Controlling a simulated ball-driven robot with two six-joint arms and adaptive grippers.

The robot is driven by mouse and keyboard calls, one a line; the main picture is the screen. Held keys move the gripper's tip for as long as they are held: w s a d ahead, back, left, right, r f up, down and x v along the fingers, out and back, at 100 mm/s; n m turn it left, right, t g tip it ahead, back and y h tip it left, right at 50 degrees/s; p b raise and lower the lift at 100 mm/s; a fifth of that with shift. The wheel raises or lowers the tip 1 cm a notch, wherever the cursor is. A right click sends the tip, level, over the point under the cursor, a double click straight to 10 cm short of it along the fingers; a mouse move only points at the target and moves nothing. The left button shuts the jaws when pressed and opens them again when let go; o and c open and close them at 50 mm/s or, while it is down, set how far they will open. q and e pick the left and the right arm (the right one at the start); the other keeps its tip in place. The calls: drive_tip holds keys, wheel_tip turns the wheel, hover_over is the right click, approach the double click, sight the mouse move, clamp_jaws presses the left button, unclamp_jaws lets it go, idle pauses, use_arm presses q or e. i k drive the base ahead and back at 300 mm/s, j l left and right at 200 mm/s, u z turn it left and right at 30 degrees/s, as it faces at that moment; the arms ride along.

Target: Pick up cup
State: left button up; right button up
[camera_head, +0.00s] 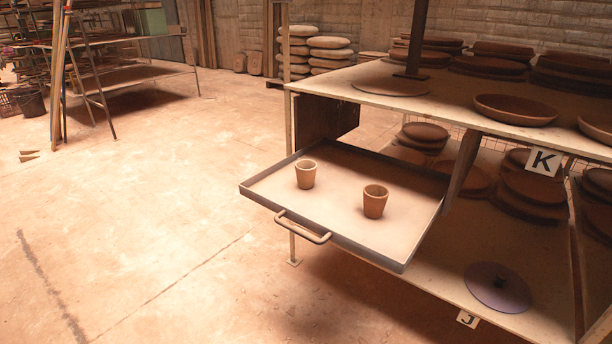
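Two small brown clay cups stand upright in a shallow pulled-out drawer (270,195) in the head view. One cup (306,175) is towards the back left of the drawer. The other cup (375,202) is nearer the right and slightly darker. The cups stand apart from each other. Neither of my grippers shows in this view.
The drawer's handle (303,230) juts out at its front. A table (420,105) with clay discs and a shallow bowl (515,109) stands above and to the right. A lower shelf (440,270) holds a dark round lid (497,287).

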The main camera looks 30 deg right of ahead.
sight(374, 203)
drive_tip(key=k+z, duration=0.15)
drive_tip(key=z, duration=1.1)
